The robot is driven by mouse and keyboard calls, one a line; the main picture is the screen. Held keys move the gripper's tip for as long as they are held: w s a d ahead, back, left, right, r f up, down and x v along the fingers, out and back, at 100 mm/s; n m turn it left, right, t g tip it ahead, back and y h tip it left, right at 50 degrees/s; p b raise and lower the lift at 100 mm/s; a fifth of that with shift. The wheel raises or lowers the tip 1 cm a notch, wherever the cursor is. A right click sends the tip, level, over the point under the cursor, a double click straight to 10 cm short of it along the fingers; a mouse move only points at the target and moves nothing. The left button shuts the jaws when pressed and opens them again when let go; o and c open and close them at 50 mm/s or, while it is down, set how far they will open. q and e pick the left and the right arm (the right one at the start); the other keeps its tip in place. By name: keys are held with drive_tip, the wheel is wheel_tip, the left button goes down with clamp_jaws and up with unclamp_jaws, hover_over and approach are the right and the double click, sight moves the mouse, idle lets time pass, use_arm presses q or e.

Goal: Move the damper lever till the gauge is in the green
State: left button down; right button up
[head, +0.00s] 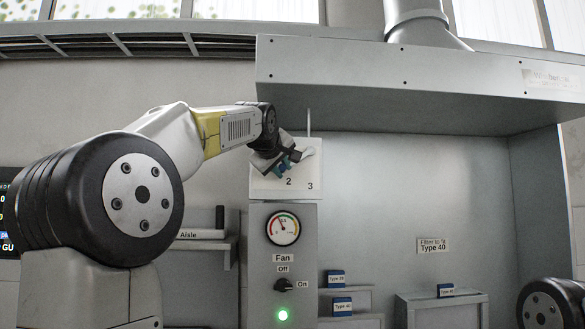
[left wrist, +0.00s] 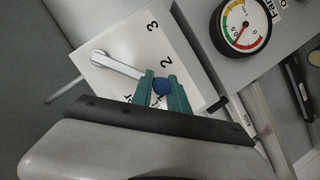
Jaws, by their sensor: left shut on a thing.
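The damper lever (left wrist: 118,66) is a pale bar on a white plate (left wrist: 108,82) marked with numbers. Its blue knob (left wrist: 161,87) is between the teal fingers of my left gripper (left wrist: 161,92), which is shut on it. The knob is beside the 2, on the side away from the 3. In the head view my left gripper (head: 287,163) covers much of the lever and the plate's left part. The round gauge (head: 283,228) has a coloured band. My right gripper is out of view.
Below the gauge are a fan switch (head: 286,286) turned toward On and a lit green lamp (head: 283,314). A metal hood (head: 420,95) overhangs the plate on the right. A thin rod (head: 308,123) rises above the plate. A shelf (head: 210,244) is left of the panel.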

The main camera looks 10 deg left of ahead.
use_arm(q)
drive_tip(key=shift+w+d+f+n+h, duration=0.1)
drive_tip(key=shift+d+f+n+h, duration=0.25)
drive_tip(key=shift+f+n, duration=0.2)
drive_tip(key=c, duration=1.3)
unclamp_jaws()
drive_tip(key=v, duration=0.7)
drive_tip(key=shift+s+f, duration=0.1)
drive_tip(key=shift+s, duration=0.35)
